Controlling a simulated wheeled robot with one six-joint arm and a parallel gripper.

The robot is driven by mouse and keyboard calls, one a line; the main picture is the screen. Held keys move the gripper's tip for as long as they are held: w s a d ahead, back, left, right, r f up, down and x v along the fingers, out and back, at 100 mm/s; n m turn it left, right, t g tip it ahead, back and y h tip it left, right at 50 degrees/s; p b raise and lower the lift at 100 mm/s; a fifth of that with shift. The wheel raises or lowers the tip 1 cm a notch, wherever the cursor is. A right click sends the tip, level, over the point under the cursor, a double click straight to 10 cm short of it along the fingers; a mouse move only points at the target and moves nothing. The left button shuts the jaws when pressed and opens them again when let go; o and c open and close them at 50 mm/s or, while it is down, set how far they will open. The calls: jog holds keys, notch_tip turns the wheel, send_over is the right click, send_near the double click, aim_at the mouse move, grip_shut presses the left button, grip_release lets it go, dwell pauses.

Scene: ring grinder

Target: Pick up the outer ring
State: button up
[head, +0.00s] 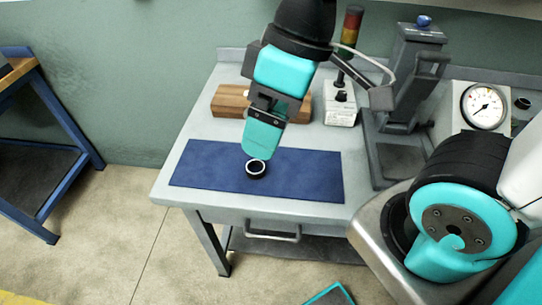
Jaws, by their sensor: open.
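The outer ring (256,174) is a small dark ring with a pale upper rim. It lies on the blue mat (310,178) on the grey table, near the middle of the mat. My gripper (257,158) reaches down from above, its turquoise fingers just above or at the far side of the ring. The fingers overlap in this view, so the gap between them is hidden. I cannot tell whether they touch the ring, but the gripper is open and does not hold it.
A wooden block (232,101) lies behind the mat. A white box (341,108) with a signal tower (350,30) stands to its right, then a grey press (408,85) and a round gauge (484,106). A blue-framed shelf (66,125) stands left. The mat's left and right parts are clear.

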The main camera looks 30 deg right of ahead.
jog(key=w+d+f+n+h+b, duration=0.2)
jog(key=w+f+n+b, duration=0.2)
jog(key=w+f+n, duration=0.3)
jog(key=w+d+f+n+h+b, duration=0.2)
jog(key=w+f+n+b, duration=0.25)
jog(key=w, duration=0.45)
jog(key=p, duration=0.2)
send_near(256, 165)
jog(key=shift+s+a+f+n, duration=0.45)
jog(key=shift+s+a+f, duration=0.4)
jog(key=shift+s+f, duration=0.25)
jog(key=f, duration=0.3)
jog(key=d+f, duration=0.1)
jog(key=f, duration=0.1)
jog(key=shift+w+f, duration=0.2)
jog(key=shift+f, duration=0.05)
jog(key=c, duration=1.1)
